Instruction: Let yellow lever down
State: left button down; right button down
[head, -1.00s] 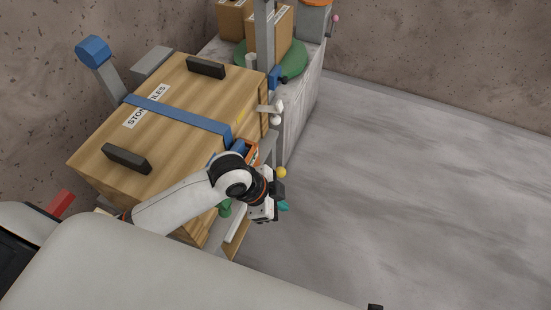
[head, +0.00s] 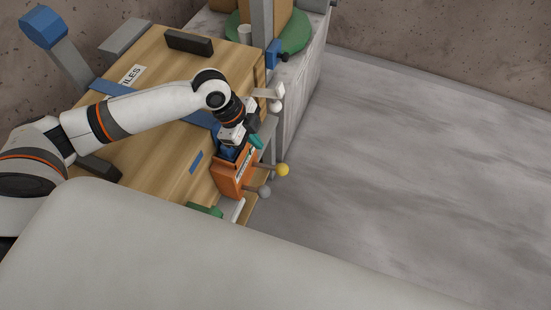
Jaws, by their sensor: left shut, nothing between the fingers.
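The yellow lever shows as a yellow ball knob (head: 282,170) on a short rod, sticking out to the right from an orange box (head: 229,178). A second lever with a grey knob (head: 264,191) sits just below it on the same box. My left gripper (head: 256,142) is shut and empty, with teal at its tips. It is over the top end of the orange box, up and left of the yellow knob and apart from it. My arm and gripper hide part of the box's upper end. My right gripper is not in view.
A large wooden crate (head: 150,75) with a blue strap and dark handles lies left of the box. A green round plate (head: 295,35) is behind. The grey floor (head: 430,190) at right is clear.

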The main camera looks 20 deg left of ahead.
aim_at(281, 169)
pick_arm(q)
jog(key=shift+w+f, duration=0.1)
jog(key=shift+f, duration=0.1)
jog(key=x, duration=1.2)
jog(key=shift+w+a+f, duration=0.1)
jog(key=shift+w+f, duration=0.4)
jog(key=shift+f, duration=0.3)
jog(key=shift+d, duration=0.2)
